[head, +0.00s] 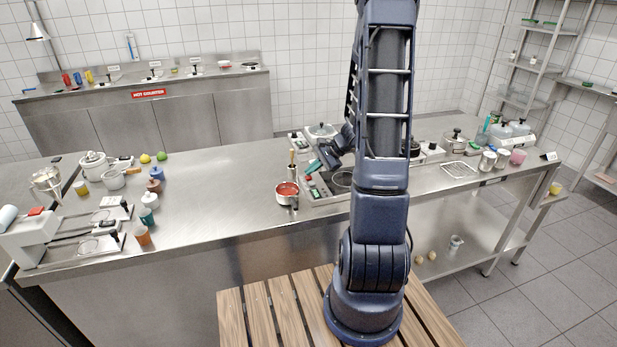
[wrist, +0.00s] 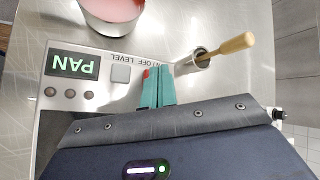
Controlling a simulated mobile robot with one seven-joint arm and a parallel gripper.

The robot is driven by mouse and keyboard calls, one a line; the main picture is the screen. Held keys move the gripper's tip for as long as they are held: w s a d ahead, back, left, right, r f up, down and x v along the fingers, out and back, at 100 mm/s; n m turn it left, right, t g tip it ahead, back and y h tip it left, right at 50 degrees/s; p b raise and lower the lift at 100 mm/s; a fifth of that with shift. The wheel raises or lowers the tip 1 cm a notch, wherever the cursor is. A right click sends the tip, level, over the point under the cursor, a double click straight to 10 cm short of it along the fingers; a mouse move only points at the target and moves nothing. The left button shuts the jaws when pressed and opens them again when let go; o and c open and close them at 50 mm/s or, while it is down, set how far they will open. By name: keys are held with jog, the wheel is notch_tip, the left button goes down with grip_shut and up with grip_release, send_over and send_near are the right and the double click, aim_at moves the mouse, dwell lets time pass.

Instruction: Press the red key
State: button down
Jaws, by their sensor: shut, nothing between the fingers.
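The red key (wrist: 147,73) shows in the wrist view as a small red patch under the ON/OFF label, mostly hidden by my fingers. My gripper (wrist: 158,70) is shut and empty, its teal fingers together, with the tips over the panel right beside the red patch. I cannot tell whether they touch the key. A grey key (wrist: 121,74) lies to the left, under the LEVEL label. The lit display (wrist: 73,65) reads PAN, upside down. In the head view my gripper (head: 314,165) is low over the panel at the counter's front.
A pan with red contents (wrist: 112,12) stands beside the panel; it also shows in the head view (head: 287,189). A wooden-handled tool (wrist: 230,45) stands in a small metal holder right of my fingers.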

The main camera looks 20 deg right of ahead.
aim_at(312, 179)
jog(key=shift+f, duration=0.3)
dwell(0.4)
jog(key=shift+r, duration=0.85)
jog(key=shift+r, duration=0.15)
notch_tip(312, 179, up, 6)
jog(key=shift+f, duration=0.1)
dwell(0.4)
dwell(0.3)
